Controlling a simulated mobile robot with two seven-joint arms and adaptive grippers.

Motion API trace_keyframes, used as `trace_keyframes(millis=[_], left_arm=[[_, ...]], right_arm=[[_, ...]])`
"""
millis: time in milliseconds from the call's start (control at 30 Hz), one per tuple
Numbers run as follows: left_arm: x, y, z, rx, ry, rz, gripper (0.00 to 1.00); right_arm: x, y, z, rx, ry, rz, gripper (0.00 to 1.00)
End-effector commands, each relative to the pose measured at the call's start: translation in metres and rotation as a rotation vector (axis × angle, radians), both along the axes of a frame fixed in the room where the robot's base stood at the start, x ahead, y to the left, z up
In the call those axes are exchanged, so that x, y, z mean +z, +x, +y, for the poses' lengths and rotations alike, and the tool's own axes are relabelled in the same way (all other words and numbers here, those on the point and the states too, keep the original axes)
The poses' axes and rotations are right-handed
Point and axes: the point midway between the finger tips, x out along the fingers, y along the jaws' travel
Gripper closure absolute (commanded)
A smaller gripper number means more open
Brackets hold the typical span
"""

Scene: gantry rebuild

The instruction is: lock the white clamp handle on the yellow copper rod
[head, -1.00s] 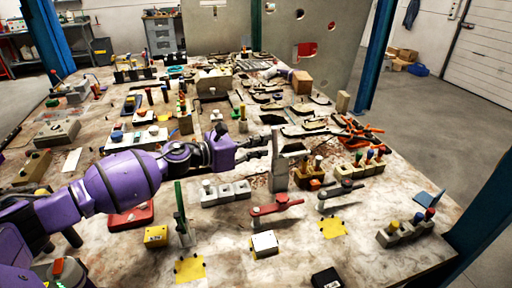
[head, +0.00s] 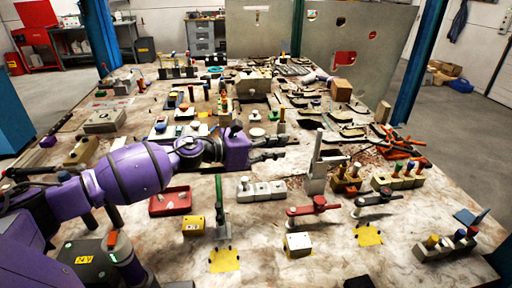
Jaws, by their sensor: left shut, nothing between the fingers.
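A pale upright clamp handle (head: 317,160) stands on a light base right of centre in the head view; I take it as the white clamp handle. Just right of it, brass-yellow rods (head: 356,170) stand in a brown block (head: 344,183); which one is the yellow copper rod I cannot tell. I cannot see the handle touching a rod. My left gripper (head: 282,148) reaches in from the left, shut and empty, its dark fingers pointing right, a short gap left of the handle. My right gripper is not in view.
A white block with knobs (head: 261,191), a green upright lever (head: 220,205) and red (head: 314,209) and dark (head: 377,200) lever clamps stand in front. A row of coloured pegs (head: 400,178) is at right. The marble-like table is crowded; its front part has bare patches.

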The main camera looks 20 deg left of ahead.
Motion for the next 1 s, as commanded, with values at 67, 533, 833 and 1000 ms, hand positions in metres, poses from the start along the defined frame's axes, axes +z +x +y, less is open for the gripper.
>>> trace_keyframes(millis=[67, 533, 833, 1000], left_arm=[[0.000, -0.014, 0.012, -0.001, 0.001, 0.007, 1.00], [-0.012, -0.047, 0.038, -0.011, -0.029, 0.065, 1.00], [-0.019, -0.055, 0.032, -0.028, -0.157, 0.036, 1.00], [-0.004, -0.051, 0.035, -0.007, -0.160, -0.053, 1.00]], right_arm=[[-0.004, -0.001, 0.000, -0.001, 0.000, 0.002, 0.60], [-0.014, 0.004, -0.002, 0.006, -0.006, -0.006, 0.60], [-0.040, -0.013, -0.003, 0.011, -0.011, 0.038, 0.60], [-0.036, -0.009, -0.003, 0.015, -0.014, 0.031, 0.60]])
